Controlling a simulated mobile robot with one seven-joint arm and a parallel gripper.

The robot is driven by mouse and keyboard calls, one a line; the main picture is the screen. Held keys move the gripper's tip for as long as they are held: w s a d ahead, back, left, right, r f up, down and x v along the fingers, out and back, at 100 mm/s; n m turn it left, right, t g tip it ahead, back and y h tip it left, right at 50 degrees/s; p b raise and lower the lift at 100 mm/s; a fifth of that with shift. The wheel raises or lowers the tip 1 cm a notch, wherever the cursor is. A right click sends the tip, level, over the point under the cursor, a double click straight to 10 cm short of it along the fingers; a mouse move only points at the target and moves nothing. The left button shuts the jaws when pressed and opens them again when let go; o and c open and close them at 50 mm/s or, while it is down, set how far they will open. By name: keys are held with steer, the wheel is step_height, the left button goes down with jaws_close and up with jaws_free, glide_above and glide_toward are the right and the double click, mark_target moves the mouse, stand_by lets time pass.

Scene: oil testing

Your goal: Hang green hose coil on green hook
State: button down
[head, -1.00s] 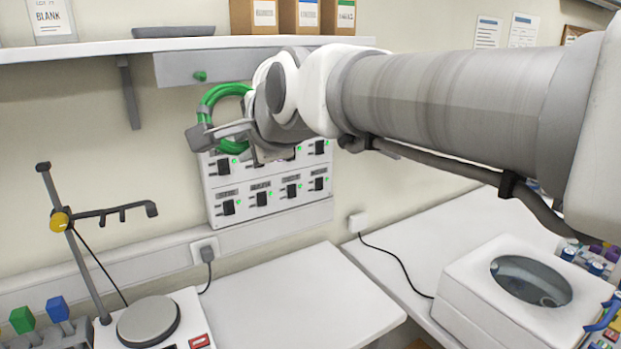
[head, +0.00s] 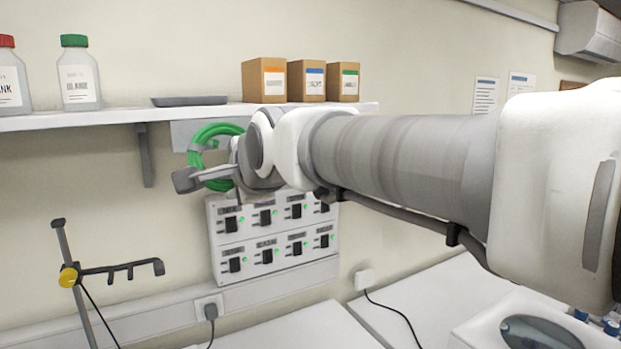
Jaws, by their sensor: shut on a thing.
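The green hose coil (head: 216,128) is a bright green ring with a grey band on its left side. My gripper (head: 198,178) is shut on the coil at its lower part and holds it upright in front of the wall. The coil overlaps the grey mounting plate (head: 180,136) below the shelf. The green hook on that plate cannot be clearly told apart from the coil. I cannot tell whether the coil is around the hook or only in front of it. My wrist hides the coil's right side.
The shelf (head: 90,118) runs just above the coil, with a bracket (head: 146,155) to the left. A switch panel (head: 268,238) is on the wall below my gripper. A stand with a clamp (head: 68,275) rises at lower left. Bottles and boxes (head: 264,80) stand on the shelf.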

steer(key=x, duration=0.2)
steer(key=r+p+x, duration=0.1)
steer(key=x, duration=0.2)
steer(key=shift+w+a, duration=0.25)
steer(key=shift+w, duration=0.15)
steer(key=shift+w+a+f+b, duration=0.2)
steer(key=shift+w+f+b, duration=0.15)
steer(key=shift+b, duration=0.15)
steer(key=shift+r, duration=0.1)
stand_by(0.4)
steer(key=c, duration=0.6)
jaws_free()
